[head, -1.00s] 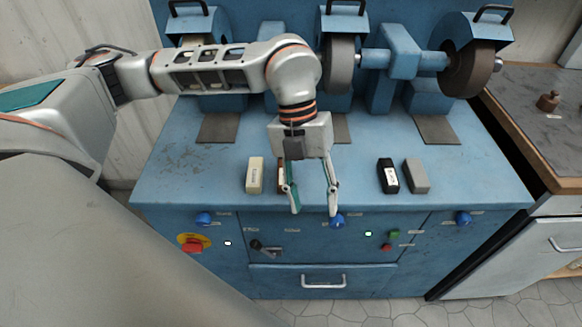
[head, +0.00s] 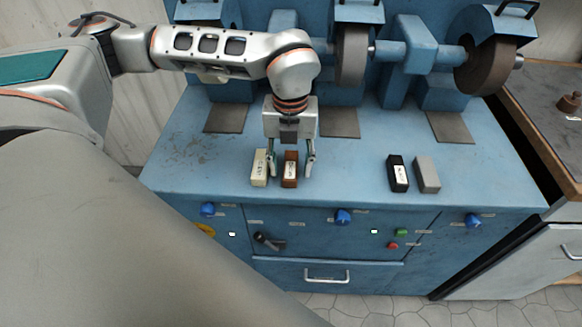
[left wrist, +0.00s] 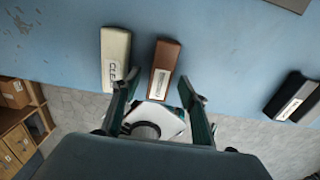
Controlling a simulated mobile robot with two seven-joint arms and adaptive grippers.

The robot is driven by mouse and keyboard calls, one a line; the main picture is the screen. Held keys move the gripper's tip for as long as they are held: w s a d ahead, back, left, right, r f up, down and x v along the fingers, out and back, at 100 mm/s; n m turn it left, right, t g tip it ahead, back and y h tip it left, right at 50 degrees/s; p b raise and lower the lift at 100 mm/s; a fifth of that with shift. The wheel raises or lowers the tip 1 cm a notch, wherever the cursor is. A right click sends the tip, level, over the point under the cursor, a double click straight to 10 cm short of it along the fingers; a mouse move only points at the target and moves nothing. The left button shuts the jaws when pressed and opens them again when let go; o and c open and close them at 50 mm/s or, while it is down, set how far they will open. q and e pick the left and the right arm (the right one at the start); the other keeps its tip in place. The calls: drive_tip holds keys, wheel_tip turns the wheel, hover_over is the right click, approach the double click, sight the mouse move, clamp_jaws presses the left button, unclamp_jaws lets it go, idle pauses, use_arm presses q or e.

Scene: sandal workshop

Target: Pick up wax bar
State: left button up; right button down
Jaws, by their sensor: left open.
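Several small bars lie on the blue bench top near its front edge. A brown bar (head: 291,169) with a white label lies between the two fingers of my left gripper (head: 290,174) in the head view. The left gripper is open and points down; nothing is held. In the left wrist view the brown bar (left wrist: 164,68) lies just beyond and between the fingertips (left wrist: 163,87). A cream bar (head: 259,168) lies close on its left, near the left finger. A black bar (head: 398,174) and a grey bar (head: 427,175) lie further right. My right gripper is out of view.
The blue bench (head: 345,185) carries grinding wheels (head: 351,55) at the back, with dark plates before them. Knobs and buttons are on its front panel. The bench top between the brown and black bars is clear.

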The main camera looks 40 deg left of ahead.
use_arm(q)
drive_tip(key=shift+f, duration=0.4)
drive_tip(key=c, duration=1.2)
drive_tip(key=shift+r, duration=0.1)
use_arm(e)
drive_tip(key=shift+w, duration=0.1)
